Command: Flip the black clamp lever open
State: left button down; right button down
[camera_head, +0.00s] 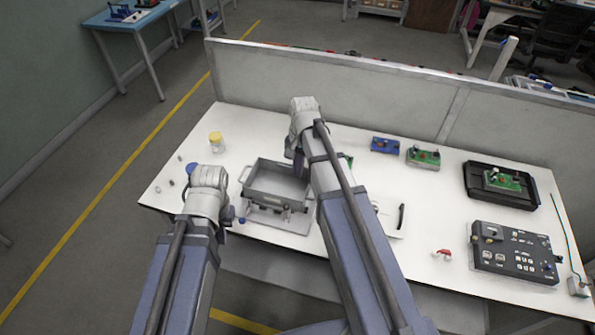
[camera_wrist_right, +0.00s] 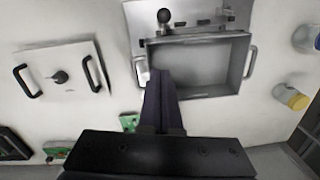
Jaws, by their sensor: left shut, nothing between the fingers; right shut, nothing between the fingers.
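A lever with a black ball knob (camera_wrist_right: 163,16) stands on the grey mounting plate (camera_wrist_right: 215,14) beside an open grey box (camera_wrist_right: 195,65) in the right wrist view. The box (camera_head: 262,187) also shows in the head view, left of my right arm, with the plate (camera_head: 282,226) at its near side.
A white lid-like plate (camera_wrist_right: 72,92) with black handles lies beside the box. A yellow-capped jar (camera_head: 216,142) stands to the left. A black control box (camera_head: 512,252) and a black tray (camera_head: 528,192) are at the right. A low partition (camera_head: 330,85) edges the table's back.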

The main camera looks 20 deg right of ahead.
aim_at(288, 209)
jog(key=s+a+f+b, duration=0.3)
jog(key=f+b, duration=0.4)
jog(key=f, duration=0.1)
jog(key=shift+a+f+b, duration=0.2)
jog(key=shift+f+b, duration=0.15)
jog(key=shift+b, duration=0.05)
jog(key=shift+s+a+r+t, duration=0.1)
jog(key=shift+s+a+t, duration=0.05)
jog(key=shift+s+t, duration=0.15)
